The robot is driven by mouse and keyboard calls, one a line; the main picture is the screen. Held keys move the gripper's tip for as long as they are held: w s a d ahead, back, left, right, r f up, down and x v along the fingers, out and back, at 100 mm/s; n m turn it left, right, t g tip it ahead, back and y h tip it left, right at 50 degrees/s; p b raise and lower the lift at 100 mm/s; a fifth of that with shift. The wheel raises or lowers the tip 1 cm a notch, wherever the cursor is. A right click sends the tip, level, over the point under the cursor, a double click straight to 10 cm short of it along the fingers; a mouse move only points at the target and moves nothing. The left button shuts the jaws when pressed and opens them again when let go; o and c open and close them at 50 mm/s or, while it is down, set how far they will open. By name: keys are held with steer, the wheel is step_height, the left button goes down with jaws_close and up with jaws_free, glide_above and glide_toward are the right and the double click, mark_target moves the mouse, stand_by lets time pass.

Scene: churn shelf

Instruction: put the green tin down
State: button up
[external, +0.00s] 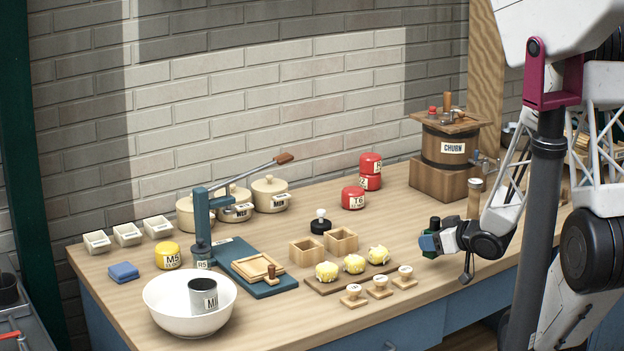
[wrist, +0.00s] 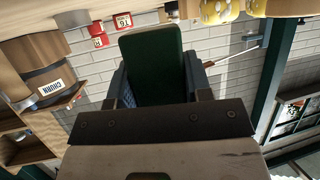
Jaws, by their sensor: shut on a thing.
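I cannot tell whether the tin's underside touches the table. My fingers hide part of its side.
The churn (external: 445,147) stands on a wooden block behind my gripper. Red tins (external: 353,198) stand further left at the back. The tabletop (external: 410,210) between is clear.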

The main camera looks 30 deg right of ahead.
steer(key=shift+f, duration=1.55)
steer(key=shift+f, duration=0.25)
steer(key=o, duration=1)
steer(key=shift+c, duration=0.2)
steer(key=shift+v, duration=3.9)
steer(key=shift+s+a+f, duration=0.1)
steer(key=shift+c, duration=1.3)
